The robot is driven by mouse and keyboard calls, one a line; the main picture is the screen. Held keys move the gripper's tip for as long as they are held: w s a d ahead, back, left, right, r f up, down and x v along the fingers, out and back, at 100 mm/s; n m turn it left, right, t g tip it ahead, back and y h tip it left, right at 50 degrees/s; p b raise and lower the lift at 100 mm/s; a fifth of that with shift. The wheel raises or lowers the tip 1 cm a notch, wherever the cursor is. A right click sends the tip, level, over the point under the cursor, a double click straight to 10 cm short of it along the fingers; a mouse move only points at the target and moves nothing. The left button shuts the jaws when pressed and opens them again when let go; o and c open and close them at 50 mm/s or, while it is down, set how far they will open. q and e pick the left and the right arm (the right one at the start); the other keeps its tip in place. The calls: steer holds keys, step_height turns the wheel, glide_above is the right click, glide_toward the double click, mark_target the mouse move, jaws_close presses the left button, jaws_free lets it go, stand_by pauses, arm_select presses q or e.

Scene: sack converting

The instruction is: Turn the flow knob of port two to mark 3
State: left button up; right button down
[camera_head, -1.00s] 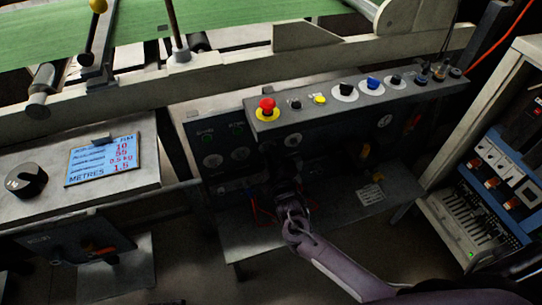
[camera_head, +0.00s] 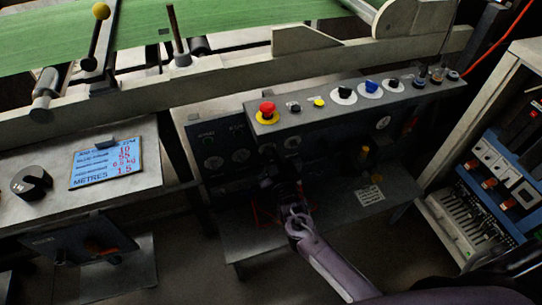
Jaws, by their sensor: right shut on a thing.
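The dark control panel (camera_head: 222,172) with several round dials and small knobs stands below the sloped button console in the head view. My right gripper (camera_head: 284,184) reaches up to the panel's lower middle from the lower right. It is shut on a small dark knob there, which the jaws and shadow mostly hide. I cannot read the port number or the mark that the knob points to. My left gripper is not in view.
The button console (camera_head: 335,107) with a red emergency button (camera_head: 267,108) overhangs the panel. A grey shelf (camera_head: 240,244) juts out below. At left are a metres display (camera_head: 106,165) and a black knob (camera_head: 31,183). An open electrical cabinet (camera_head: 490,185) stands at right.

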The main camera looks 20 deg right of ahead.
steer(key=m+p, duration=0.1)
steer(key=m, duration=0.5)
steer(key=shift+d+y, duration=0.1)
steer(key=shift+y, duration=0.3)
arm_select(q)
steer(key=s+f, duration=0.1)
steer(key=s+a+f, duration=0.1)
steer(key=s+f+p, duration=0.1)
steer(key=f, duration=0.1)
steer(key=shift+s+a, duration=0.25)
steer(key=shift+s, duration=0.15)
arm_select(e)
steer(key=m, duration=0.4)
steer(key=shift+m, duration=0.3)
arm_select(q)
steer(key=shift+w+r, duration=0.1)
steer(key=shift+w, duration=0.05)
arm_select(e)
steer(key=c, duration=1.3)
jaws_free()
